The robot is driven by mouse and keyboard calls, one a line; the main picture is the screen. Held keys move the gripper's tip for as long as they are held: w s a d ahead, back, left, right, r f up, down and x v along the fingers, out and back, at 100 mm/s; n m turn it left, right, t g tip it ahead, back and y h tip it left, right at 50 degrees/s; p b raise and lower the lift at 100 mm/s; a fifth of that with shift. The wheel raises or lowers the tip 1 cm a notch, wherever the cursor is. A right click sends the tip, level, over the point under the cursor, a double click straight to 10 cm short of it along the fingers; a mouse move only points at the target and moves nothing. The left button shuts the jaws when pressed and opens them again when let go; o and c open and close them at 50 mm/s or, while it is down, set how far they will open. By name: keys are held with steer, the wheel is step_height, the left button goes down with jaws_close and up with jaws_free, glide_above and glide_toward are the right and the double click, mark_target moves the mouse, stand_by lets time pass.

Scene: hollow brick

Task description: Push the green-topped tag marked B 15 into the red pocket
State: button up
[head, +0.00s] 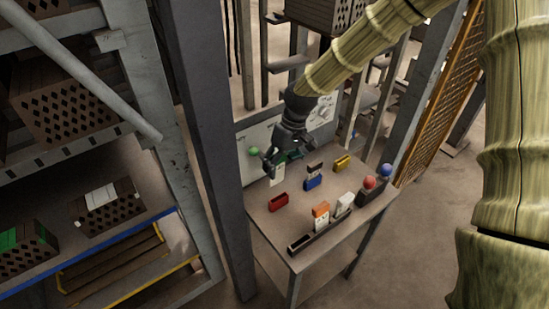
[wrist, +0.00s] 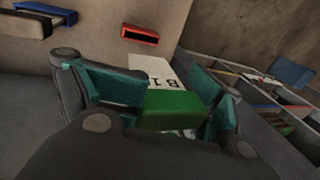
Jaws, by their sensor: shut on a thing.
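My gripper (head: 272,160) is shut on the green-topped tag, above the back left of the table. In the wrist view my gripper (wrist: 160,92) has its teal pads on both sides of the tag's green top (wrist: 168,110). The tag's white card (wrist: 170,72) reads "B 1"; the rest of the marking is hidden. In the head view the white card (head: 277,177) hangs below the gripper. The red pocket (head: 279,202) stands on the table, in front of the tag and apart from it. Its dark slot shows in the wrist view on the red pocket (wrist: 140,35) and looks empty.
A blue pocket (head: 313,184) with a dark-topped tag and a yellow pocket (head: 342,162) stand to the right. A dark rack (head: 301,243) holds an orange-topped tag (head: 321,211) and a white piece (head: 344,202). A grey post (head: 205,120) rises left of the table.

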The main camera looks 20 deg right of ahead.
mark_target(280, 180)
step_height(280, 180, down, 4)
steer(key=b, duration=0.3)
steer(key=shift+s, duration=0.15)
steer(key=shift+s+d+f+b, duration=0.1)
steer(key=shift+s+f+b, duration=0.4)
steer(key=shift+s+b, duration=0.15)
steer(key=shift+w+r, duration=0.1)
steer(key=shift+w, duration=0.1)
steer(key=shift+w+f, duration=0.2)
steer(key=shift+w, duration=0.05)
steer(key=shift+s+r+p, duration=0.1)
steer(key=shift+s+p, duration=0.05)
steer(key=shift+p, duration=0.25)
